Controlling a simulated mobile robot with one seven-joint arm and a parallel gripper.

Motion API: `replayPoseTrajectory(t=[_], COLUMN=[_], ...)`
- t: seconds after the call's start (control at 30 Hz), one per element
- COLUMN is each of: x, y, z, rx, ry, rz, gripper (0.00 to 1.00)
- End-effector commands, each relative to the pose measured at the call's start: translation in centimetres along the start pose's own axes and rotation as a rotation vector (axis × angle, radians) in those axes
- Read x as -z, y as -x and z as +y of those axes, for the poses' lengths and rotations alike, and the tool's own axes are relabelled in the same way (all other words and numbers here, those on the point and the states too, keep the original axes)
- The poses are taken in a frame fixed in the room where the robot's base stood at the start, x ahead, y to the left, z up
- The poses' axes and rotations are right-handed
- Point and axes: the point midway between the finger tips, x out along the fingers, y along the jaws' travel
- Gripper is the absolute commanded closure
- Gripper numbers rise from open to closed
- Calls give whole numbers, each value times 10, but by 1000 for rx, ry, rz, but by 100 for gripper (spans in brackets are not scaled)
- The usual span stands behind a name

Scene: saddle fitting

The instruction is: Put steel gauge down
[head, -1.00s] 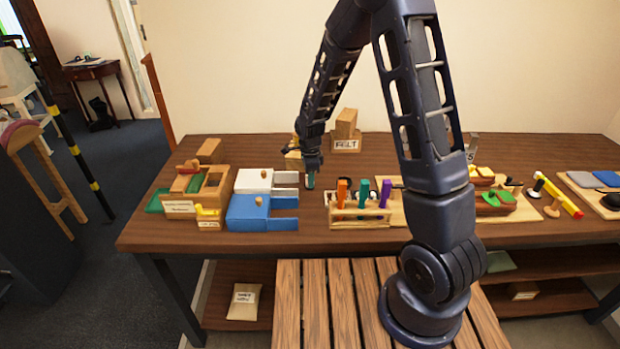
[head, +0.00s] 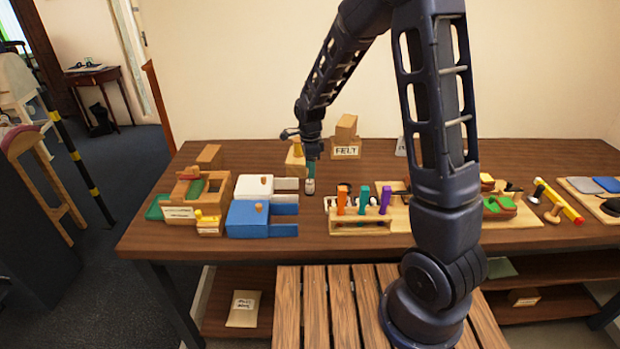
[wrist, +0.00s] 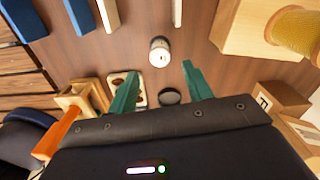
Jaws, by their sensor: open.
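A small pale, silvery cylinder with a dark mark on its top (wrist: 160,52), which looks like the steel gauge, stands upright on the brown table. In the head view it (head: 310,187) is just below my gripper (head: 312,160). My gripper is open, with teal fingers apart and nothing held between them. In the wrist view the cylinder lies just beyond the fingertips (wrist: 160,72), apart from them.
A white box (head: 253,187) and a blue box (head: 248,219) with pulled-out parts stand left. A rack (head: 345,226) with orange, teal and purple handles stands front right. A wooden block with a yellow spool (wrist: 297,30) and a FELT box (head: 346,152) are behind. A dark disc (wrist: 170,96) lies nearby.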

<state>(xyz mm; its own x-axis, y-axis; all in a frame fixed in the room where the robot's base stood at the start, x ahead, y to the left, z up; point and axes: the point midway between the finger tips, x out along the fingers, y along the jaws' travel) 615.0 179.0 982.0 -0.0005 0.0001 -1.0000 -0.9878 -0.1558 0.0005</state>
Motion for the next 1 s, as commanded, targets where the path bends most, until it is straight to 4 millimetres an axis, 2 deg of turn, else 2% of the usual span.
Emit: replayPoseTrajectory(t=[0.1,0.2,0.57,0.67,0.77,1.0], x=[0,0,3,13,32,85], y=[21,32,48,61,82,138], z=[0,0,1,5,13,49], rx=[3,2,3,16,39,112], ry=[0,0,8,46,121,363], rz=[-1,-1,-2,-7,-14,-14], gripper=[50,50,50,50,50,50])
